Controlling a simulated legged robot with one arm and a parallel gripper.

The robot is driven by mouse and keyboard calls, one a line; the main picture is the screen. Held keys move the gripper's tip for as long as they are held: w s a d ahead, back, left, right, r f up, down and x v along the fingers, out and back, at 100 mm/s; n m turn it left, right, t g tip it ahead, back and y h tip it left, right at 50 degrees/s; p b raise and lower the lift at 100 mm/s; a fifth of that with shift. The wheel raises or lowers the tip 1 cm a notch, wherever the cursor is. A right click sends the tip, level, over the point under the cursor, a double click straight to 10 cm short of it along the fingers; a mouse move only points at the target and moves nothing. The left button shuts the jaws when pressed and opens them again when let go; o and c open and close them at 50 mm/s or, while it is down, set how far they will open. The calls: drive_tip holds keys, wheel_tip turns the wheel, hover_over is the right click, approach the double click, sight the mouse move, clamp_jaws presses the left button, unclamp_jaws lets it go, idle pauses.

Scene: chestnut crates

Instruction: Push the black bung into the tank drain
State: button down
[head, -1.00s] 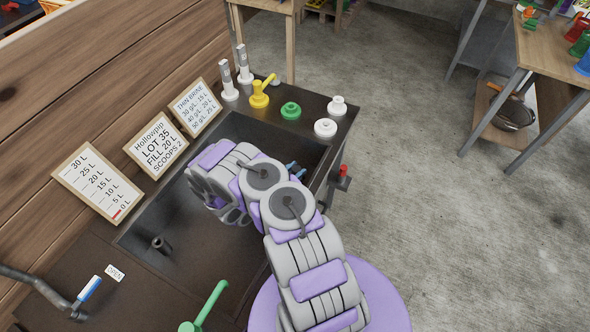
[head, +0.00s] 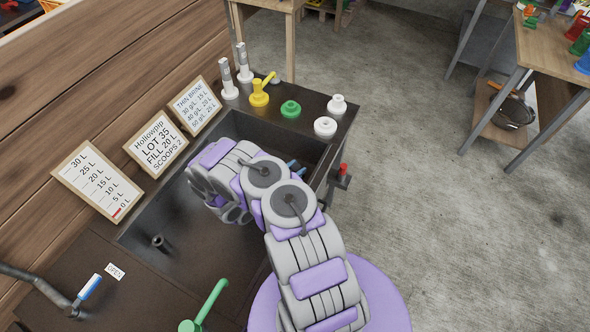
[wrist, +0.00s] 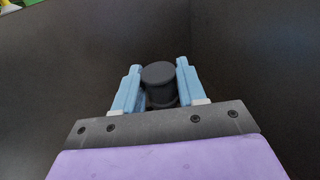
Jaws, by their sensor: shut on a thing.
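The black bung (wrist: 159,76) shows in the wrist view as a short dark cylinder with a flat round top. My gripper (wrist: 157,80) has its two light-blue fingers shut on the bung, one on each side. The bung is hidden there behind my arm. I cannot make out the drain in either view, nor tell whether the bung sits in it.
A short dark pipe (head: 160,243) stands in the tank. A green-handled valve (head: 205,305) and a blue-handled tap (head: 88,289) are at the near side. White, yellow and green fittings (head: 290,109) stand on the far ledge. Signs lean along the wooden wall.

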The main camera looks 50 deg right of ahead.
drive_tip(key=shift+f, duration=0.35)
drive_tip(key=shift+f, duration=0.3)
drive_tip(key=shift+f, duration=0.1)
idle(0.4)
drive_tip(key=shift+r, duration=0.6)
drive_tip(key=shift+f, duration=0.8)
idle(0.7)
drive_tip(key=shift+r, duration=0.15)
drive_tip(key=shift+r, duration=0.65)
drive_tip(key=shift+f, duration=0.3)
idle(0.8)
drive_tip(key=shift+f, duration=0.3)
